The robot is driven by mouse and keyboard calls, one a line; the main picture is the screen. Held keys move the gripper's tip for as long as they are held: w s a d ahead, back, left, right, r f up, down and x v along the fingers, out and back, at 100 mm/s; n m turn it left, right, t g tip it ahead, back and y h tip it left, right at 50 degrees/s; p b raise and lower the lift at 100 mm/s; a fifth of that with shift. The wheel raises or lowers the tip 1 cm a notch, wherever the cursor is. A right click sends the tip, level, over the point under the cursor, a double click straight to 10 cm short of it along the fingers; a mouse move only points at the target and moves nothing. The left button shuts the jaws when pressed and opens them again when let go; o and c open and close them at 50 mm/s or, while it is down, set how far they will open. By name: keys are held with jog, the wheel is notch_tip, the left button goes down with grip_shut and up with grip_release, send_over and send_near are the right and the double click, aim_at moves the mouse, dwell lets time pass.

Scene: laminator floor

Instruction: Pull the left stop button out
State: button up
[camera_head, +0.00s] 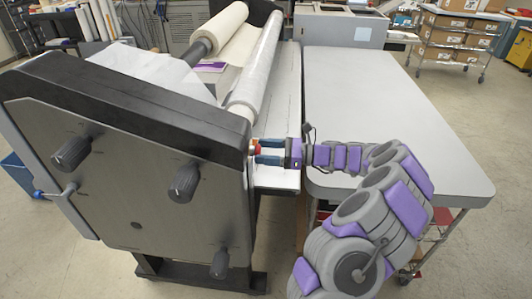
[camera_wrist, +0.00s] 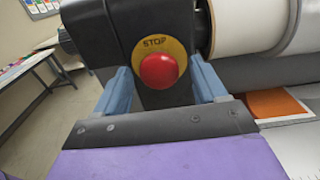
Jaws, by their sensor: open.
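The stop button (camera_wrist: 159,71) is a red round knob on a yellow plate marked STOP (camera_wrist: 153,44), set on the dark end housing of the laminator. In the wrist view it sits between the two blue fingers of my gripper (camera_wrist: 160,88). The fingers are apart, one on each side of the button, and a gap shows between each finger and the red knob. In the head view my gripper (camera_head: 268,151) reaches the laminator's right side, and a small red part of the button (camera_head: 254,146) shows at the fingertips.
The laminator (camera_head: 150,190) fills the left, with black knobs (camera_head: 184,182) on its side panel and a film roller (camera_head: 256,65) behind. A grey table (camera_head: 390,110) stands right of it, close to my arm. A shelf cart with boxes (camera_head: 455,38) stands far back.

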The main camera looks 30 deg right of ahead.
jog(key=shift+c, duration=0.4)
jog(key=shift+r, duration=0.1)
grip_shut()
